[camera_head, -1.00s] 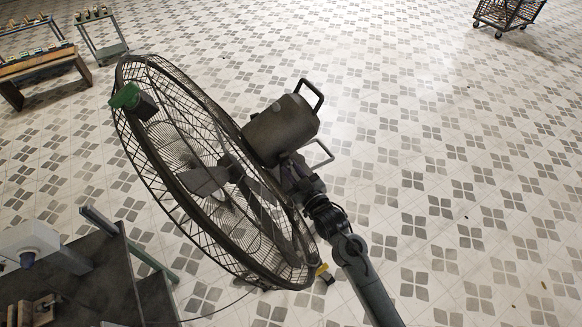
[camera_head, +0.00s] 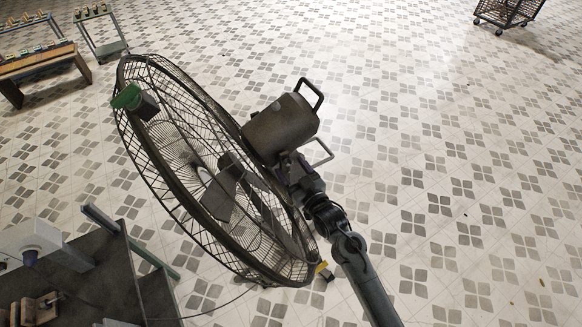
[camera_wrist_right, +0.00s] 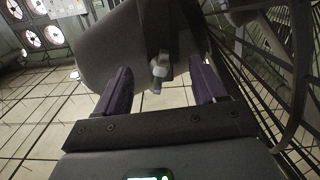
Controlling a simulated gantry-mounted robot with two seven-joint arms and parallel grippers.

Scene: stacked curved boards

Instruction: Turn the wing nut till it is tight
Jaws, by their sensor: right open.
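A large dark caged fan (camera_head: 280,128) stands on the tiled floor in the head view, its round cage tilted to the left of the motor housing. In the wrist view a small metal wing nut (camera_wrist_right: 160,68) sits on the underside of the fan's dark housing (camera_wrist_right: 110,45). My right gripper (camera_wrist_right: 160,78) is open, its two purple fingers on either side of the wing nut, with visible gaps. In the head view the right gripper (camera_head: 293,170) is below the motor housing, and the wing nut cannot be made out. My left gripper is not in view.
The fan's wire cage (camera_wrist_right: 258,85) runs close to my right gripper's right side in the wrist view. A dark workbench (camera_head: 90,270) is at the lower left, a wooden bench (camera_head: 40,65) at the upper left and a wire cart (camera_head: 508,12) at the upper right. The floor right of the fan is clear.

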